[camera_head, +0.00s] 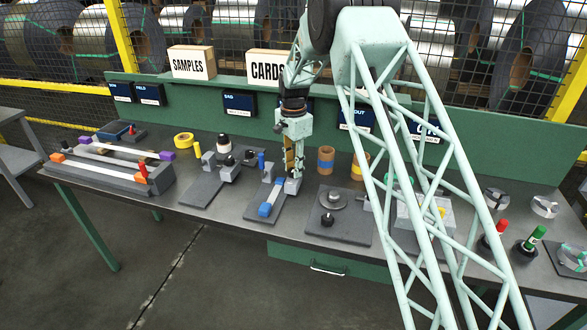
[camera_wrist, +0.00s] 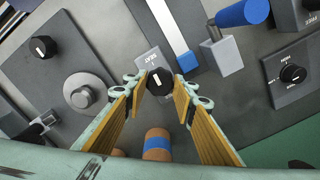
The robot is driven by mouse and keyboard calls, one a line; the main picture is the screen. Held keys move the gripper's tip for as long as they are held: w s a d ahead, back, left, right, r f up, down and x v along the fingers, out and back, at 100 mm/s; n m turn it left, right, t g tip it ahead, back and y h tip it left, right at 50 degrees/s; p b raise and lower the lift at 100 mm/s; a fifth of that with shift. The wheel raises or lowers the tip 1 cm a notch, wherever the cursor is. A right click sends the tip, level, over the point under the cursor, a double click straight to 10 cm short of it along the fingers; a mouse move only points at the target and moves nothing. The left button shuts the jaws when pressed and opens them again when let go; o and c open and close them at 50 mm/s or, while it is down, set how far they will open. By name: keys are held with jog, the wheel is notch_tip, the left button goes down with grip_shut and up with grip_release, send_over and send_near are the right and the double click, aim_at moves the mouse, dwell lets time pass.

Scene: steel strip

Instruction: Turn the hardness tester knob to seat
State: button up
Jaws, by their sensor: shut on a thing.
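The hardness tester knob (camera_wrist: 160,83) is black and round with a white pointer line, which runs roughly up and down in the wrist view. A grey plate with a small upside-down label (camera_wrist: 153,59), apparently reading SEAT, lies just above it there. My gripper (camera_wrist: 160,87) has its two yellow-padded fingers on either side of the knob, shut on it. In the head view my gripper (camera_head: 293,172) points down at a grey block at the back of a grey base (camera_head: 262,212) with a blue-ended bar. The knob is hidden there.
A plate with a round disc and another black knob (camera_head: 327,220) stands close on the right. Another grey fixture (camera_head: 210,190) stands on the left. An orange-brown cylinder with a blue band (camera_head: 326,160) stands close behind. A green back panel (camera_head: 430,150) bounds the bench.

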dwell(0.4)
jog(key=o, duration=0.8)
jog(key=shift+o, duration=0.2)
notch_tip(320, 180, up, 12)
dwell(0.3)
dwell(0.4)
